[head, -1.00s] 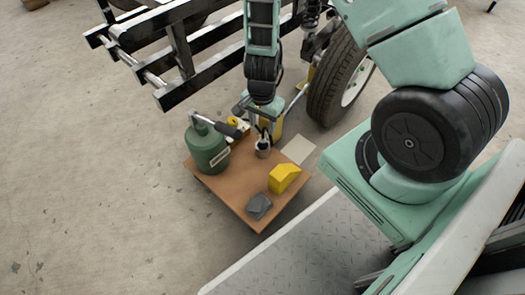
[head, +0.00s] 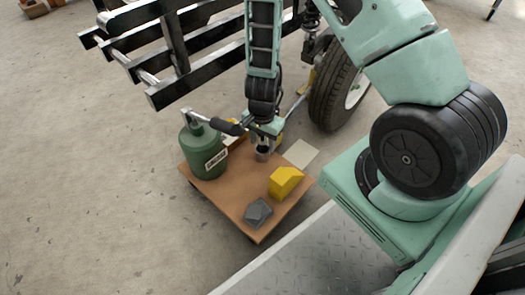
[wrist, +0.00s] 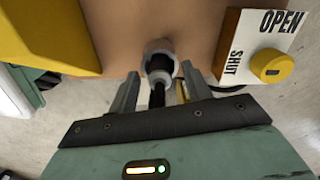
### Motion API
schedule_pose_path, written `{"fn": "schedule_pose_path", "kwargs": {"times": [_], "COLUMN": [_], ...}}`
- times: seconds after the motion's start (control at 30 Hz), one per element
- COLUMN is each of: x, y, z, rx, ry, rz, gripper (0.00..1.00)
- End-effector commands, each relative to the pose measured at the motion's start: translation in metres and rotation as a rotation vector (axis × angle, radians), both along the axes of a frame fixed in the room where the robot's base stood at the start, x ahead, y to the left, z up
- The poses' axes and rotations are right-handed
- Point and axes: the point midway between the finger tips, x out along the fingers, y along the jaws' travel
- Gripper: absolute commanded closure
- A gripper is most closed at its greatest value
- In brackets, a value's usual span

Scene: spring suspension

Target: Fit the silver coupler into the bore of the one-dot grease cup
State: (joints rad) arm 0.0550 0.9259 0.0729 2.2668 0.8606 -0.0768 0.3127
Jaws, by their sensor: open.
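A small grey cup (head: 262,154) stands on the brown table, below my gripper (head: 265,139). In the wrist view the cup's round rim (wrist: 160,46) shows just beyond the fingertips, with a dark inside. My gripper (wrist: 160,88) is open, one finger on each side of a black stem with a silver collar (wrist: 158,77), which looks like the silver coupler. The collar lies in line with the cup's mouth. I cannot tell whether it is seated in the bore or only over it. No dot mark on the cup is readable.
A green canister (head: 201,155) with a black-handled lever stands left of the cup. A yellow block (head: 285,182) and a grey block (head: 258,213) lie on the table (head: 232,196) nearer me. An OPEN/SHUT plate with a yellow knob (wrist: 272,66) sits close at right in the wrist view.

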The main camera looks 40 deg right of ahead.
Motion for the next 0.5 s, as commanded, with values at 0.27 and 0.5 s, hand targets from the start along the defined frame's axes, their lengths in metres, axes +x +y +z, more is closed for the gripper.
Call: {"fn": "schedule_pose_path", "kwargs": {"times": [0.27, 0.5], "x": [0.0000, 0.0000], "y": [0.0001, 0.0001], "z": [0.0011, 0.0012], "rx": [0.000, 0.000], "ry": [0.000, 0.000], "rz": [0.000, 0.000], "gripper": [0.98, 1.00]}}
